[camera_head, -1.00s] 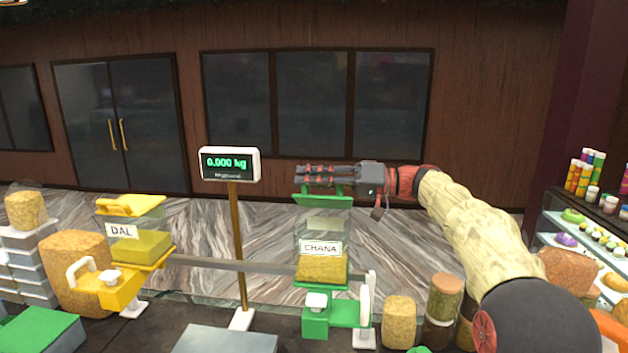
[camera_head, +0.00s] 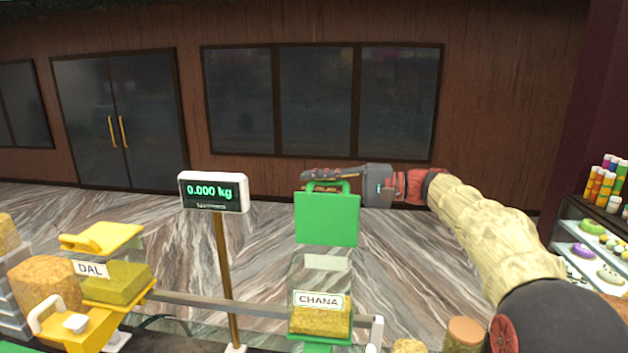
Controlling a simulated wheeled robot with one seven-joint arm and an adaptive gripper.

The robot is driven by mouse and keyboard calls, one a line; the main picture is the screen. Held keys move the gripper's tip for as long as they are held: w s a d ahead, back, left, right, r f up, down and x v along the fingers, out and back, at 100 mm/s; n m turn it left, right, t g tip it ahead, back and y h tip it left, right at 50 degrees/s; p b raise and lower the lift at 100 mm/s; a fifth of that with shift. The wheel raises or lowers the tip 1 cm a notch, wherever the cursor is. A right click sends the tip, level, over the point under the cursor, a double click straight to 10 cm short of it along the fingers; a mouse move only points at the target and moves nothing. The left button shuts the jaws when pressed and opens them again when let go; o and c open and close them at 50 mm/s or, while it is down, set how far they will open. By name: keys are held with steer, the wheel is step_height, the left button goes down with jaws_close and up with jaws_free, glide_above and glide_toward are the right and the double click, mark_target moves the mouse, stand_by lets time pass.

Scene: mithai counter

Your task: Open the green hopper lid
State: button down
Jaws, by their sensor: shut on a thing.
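The green hopper lid (camera_head: 327,219) stands upright at the top of the clear CHANA hopper (camera_head: 320,278), its broad face toward me and its handle at the upper edge. My gripper (camera_head: 328,178) reaches in from the right and is shut on that handle. The fingers lie partly behind the handle. The hopper holds yellow-brown chana in its lower part, behind a white CHANA label. The hopper's mouth shows below the lid.
A scale display (camera_head: 213,192) reading 0.000 kg stands on a post left of the hopper. The DAL hopper (camera_head: 114,278) with a yellow lid (camera_head: 102,237) is farther left. A sweets case (camera_head: 597,245) stands at the right.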

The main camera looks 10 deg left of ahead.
steer(key=shift+w, duration=1.3)
steer(key=shift+f, duration=0.1)
steer(key=c, duration=1.9)
jaws_free()
steer(key=shift+d+f, duration=0.15)
steer(key=shift+o, duration=0.4)
steer(key=shift+w+f, duration=0.1)
steer(key=d, duration=1.2)
steer(key=shift+s, duration=0.2)
